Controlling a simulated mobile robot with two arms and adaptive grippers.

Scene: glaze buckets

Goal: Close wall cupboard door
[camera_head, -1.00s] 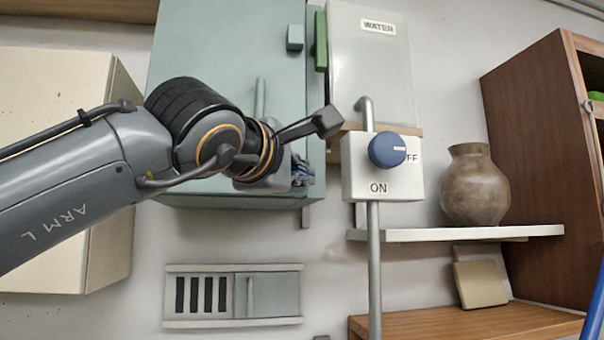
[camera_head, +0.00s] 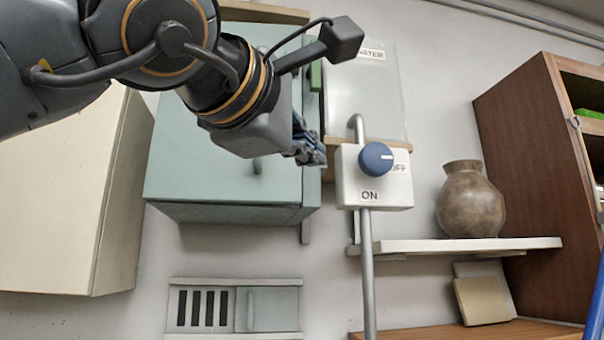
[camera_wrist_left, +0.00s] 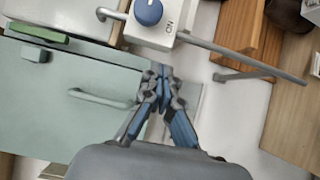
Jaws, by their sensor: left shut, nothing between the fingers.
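The pale green wall cupboard (camera_head: 190,165) hangs at the centre left, its upper part hidden behind my left arm. In the left wrist view, its door (camera_wrist_left: 60,115) has a bar handle (camera_wrist_left: 100,98), with a green catch (camera_wrist_left: 38,32) and a small grey block near the top. I see no wide gap at the door, but cannot tell if it is fully shut. My left gripper (camera_head: 314,152) is shut and empty by the door's right edge; it also shows in the left wrist view (camera_wrist_left: 163,82). Contact is unclear. My right gripper is out of view.
A white box with a blue knob (camera_head: 376,159) and a vertical pipe (camera_head: 367,270) stand just right of the gripper. A shelf (camera_head: 460,245) holds a brown vase (camera_head: 470,200). A cream cupboard (camera_head: 60,200) is at left, a brown cabinet (camera_head: 525,170) at right.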

